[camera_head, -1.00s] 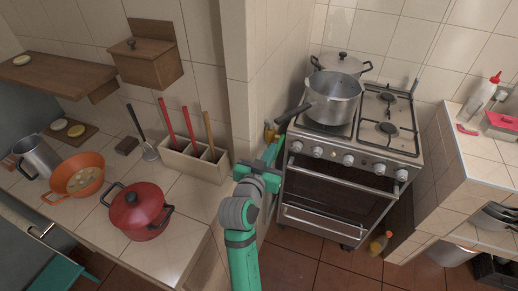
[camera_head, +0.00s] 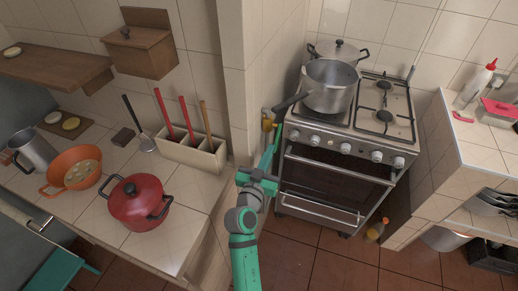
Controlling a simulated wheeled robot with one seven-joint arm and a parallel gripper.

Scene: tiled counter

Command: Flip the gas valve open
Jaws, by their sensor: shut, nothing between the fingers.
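The gas valve (camera_head: 267,124) is a small yellow fitting low on the tiled wall, just left of the stove. It is partly hidden, and its handle position is too small to make out. My gripper (camera_head: 275,138) is at the end of the green arm, in the narrow gap between the wall and the stove's left side. Its fingers point up toward the valve and look shut and empty. They are close below and right of the valve; I cannot tell whether they touch it.
The stove (camera_head: 345,139) stands right of my gripper, with a pot (camera_head: 331,90) whose dark handle juts left above the valve. The left counter (camera_head: 110,221) holds a red pot (camera_head: 139,203) and a utensil box (camera_head: 190,153). Floor (camera_head: 300,262) is clear in front.

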